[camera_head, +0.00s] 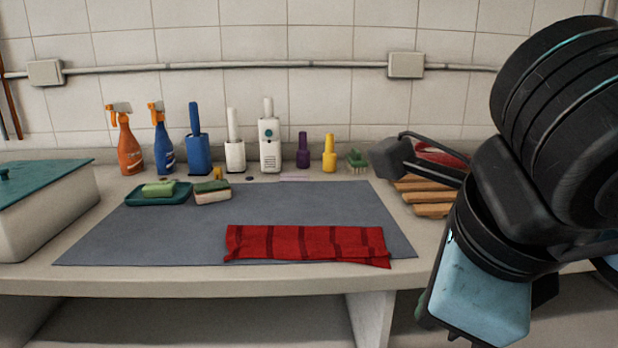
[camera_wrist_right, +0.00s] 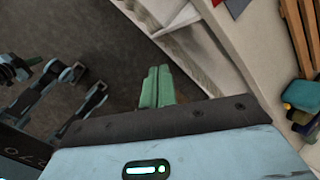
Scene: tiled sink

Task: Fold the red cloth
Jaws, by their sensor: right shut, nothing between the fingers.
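The red cloth (camera_head: 305,243) with darker stripes lies as a long narrow strip along the front edge of the grey mat (camera_head: 150,235). Its right end shows uneven, slightly offset edges. A small red patch (camera_wrist_right: 236,6), apparently the cloth, shows at the top of the right wrist view. My right gripper (camera_wrist_right: 156,80) has its green fingers together, empty, in front of and below the counter edge, apart from the cloth. In the head view my right arm fills the right side, and its fingers are mostly hidden. My left gripper is not clearly in view.
A green tray (camera_head: 135,197) with a sponge (camera_head: 212,192) beside it sits on the mat's back left. Spray bottles (camera_head: 130,145) and brushes line the wall. A lidded box (camera_head: 45,220) stands left; a wooden slatted rack (camera_head: 430,197) stands right. The mat's middle is clear.

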